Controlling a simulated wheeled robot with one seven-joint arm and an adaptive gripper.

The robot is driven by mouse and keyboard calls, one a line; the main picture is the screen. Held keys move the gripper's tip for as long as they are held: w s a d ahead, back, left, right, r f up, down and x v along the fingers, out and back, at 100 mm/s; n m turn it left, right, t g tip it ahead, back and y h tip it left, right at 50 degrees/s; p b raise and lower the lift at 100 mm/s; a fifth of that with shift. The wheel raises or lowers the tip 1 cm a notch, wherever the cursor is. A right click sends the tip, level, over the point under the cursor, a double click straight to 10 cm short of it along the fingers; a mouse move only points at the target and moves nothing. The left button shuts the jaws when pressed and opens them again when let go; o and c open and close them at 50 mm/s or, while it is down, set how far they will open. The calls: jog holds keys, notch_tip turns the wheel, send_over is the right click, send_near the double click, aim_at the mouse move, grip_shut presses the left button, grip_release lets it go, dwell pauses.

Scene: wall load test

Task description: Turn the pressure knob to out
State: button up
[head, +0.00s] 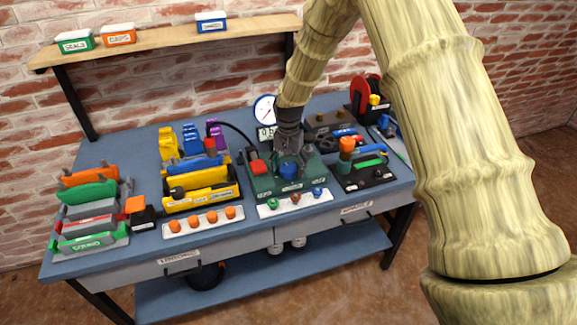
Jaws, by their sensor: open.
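A green test unit (262,186) stands near the middle of the blue workbench. A round blue knob (289,172) sits on its top, with a small label in front that is too small to read. This looks like the pressure knob, but its pointer setting cannot be made out. My gripper (290,164) points down at the blue knob, with its fingers open to either side. Whether the fingers touch the knob is not clear, and the gripper hides its far side. A white dial gauge (264,109) stands behind the unit, partly covered by my arm.
A red block (257,167) sits on the unit's left. A white strip with small coloured knobs (296,201) lies in front. A black unit with an orange knob (347,145) stands close on the right. Yellow holders (200,188) and orange plugs (203,220) are left.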

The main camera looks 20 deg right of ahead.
jog(key=c, duration=1)
jog(key=shift+c, duration=0.2)
